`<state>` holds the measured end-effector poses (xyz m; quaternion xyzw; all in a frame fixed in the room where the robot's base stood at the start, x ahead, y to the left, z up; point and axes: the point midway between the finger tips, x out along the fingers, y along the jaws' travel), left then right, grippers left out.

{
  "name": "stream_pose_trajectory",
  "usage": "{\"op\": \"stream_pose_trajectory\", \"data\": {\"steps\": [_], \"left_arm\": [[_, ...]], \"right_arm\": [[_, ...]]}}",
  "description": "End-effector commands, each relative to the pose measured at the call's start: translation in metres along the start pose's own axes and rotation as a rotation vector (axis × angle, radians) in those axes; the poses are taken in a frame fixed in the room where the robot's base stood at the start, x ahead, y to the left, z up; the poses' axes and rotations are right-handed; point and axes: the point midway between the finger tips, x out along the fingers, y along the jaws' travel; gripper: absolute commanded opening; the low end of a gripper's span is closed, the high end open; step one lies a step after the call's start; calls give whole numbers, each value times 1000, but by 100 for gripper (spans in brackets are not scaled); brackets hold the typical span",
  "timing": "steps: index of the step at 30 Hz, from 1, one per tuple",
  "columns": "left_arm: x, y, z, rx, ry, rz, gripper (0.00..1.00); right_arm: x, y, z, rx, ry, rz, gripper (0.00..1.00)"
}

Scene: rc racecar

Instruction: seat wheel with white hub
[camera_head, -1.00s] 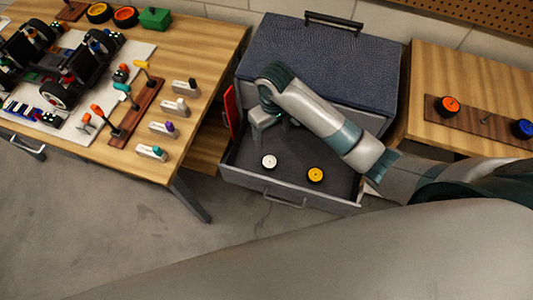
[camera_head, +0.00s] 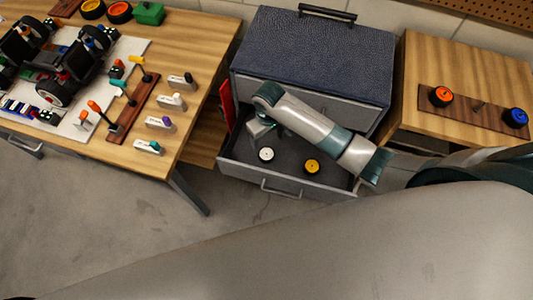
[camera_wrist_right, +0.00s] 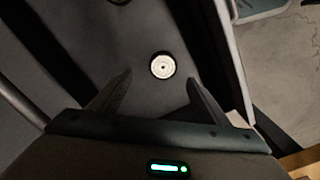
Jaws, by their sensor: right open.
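The wheel with the white hub (camera_head: 266,155) lies flat in the open drawer (camera_head: 236,165), hub facing up. In the right wrist view this wheel (camera_wrist_right: 163,66) is just beyond the fingertips, roughly centred between them. My right gripper (camera_head: 262,132) reaches into the drawer beside the wheel; it also shows in the right wrist view (camera_wrist_right: 158,82), open and empty, fingers apart. The racecar (camera_head: 72,78) sits on a white mat on the left table, with black tyres fitted. My left gripper is out of view.
A wheel with a yellow hub (camera_head: 312,166) lies right of the white one in the drawer. The blue cabinet (camera_head: 310,55) stands above the drawer. Several small labelled holders (camera_head: 160,123) stand on the left table.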

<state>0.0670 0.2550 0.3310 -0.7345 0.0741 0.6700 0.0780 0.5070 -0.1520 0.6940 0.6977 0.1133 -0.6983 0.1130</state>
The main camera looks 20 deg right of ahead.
Motion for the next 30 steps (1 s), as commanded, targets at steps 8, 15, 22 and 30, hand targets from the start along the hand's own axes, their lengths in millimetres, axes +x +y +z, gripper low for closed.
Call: {"op": "stream_pose_trajectory", "data": {"steps": [8,15,22,30], "left_arm": [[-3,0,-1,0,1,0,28],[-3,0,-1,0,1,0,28],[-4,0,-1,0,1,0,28],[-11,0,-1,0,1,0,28]], "right_arm": [[30,0,0,0,-1,1,70],[33,0,0,-1,1,0,70],[35,-1,0,0,0,0,70],[57,-6,-2,0,-3,1,70]]}}
